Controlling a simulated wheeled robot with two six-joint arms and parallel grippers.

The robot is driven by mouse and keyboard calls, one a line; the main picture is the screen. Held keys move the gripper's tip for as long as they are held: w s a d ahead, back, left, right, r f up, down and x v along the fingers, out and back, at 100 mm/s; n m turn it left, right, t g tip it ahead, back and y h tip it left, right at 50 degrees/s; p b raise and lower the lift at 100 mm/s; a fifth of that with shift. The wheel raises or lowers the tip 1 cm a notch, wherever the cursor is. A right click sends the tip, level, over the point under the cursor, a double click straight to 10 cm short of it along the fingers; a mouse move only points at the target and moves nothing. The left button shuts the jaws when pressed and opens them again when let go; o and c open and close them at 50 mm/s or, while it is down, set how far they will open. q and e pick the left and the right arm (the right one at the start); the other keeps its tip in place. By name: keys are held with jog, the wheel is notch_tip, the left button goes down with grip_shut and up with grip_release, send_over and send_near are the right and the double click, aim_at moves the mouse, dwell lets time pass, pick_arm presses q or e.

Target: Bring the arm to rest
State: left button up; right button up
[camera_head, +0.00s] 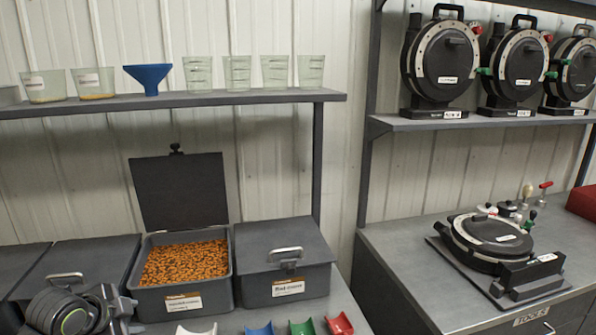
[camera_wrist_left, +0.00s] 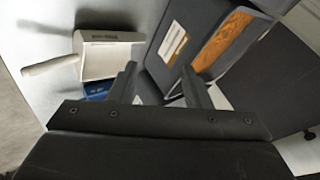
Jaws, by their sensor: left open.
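My left gripper (camera_head: 122,302) is at the lower left of the head view, in front of the open seed bin (camera_head: 184,302). In the left wrist view its two fingers (camera_wrist_left: 157,88) are apart with nothing between them. The bin holds orange-brown seeds (camera_head: 185,262) and its dark lid (camera_head: 181,191) stands up behind. The bin's labelled front also shows in the left wrist view (camera_wrist_left: 172,45). My right gripper is not in view.
White (camera_head: 196,331), blue (camera_head: 260,329), green (camera_head: 302,328) and red scoops (camera_head: 340,325) lie along the bench front. A closed bin (camera_head: 285,260) stands right of the open one. Cups and a blue funnel (camera_head: 148,78) stand on the shelf. A disc-shaped meter (camera_head: 490,240) lies on the right bench.

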pick_arm(q)
jog(key=s+d+f+n+g, duration=0.1)
jog(key=s+d+f+n, duration=0.15)
jog(key=s+f, duration=0.5)
jog(key=s+d+f+n+g+y, duration=0.1)
jog(key=s+f+n, duration=0.25)
jog(key=s, duration=0.55)
jog(key=s+f+n+g+y, duration=0.15)
jog(key=s+n, duration=0.25)
jog(key=s, duration=0.4)
jog(key=s+d+f+n+g+y, duration=0.1)
jog(key=s+f+n, duration=0.25)
jog(key=s, duration=0.55)
notch_tip(320, 180, down, 26)
jog(key=a+g, duration=0.2)
jog(key=s+d+f+h, duration=0.1)
jog(key=s+f, duration=1.4)
jog(key=shift+d+g, duration=0.35)
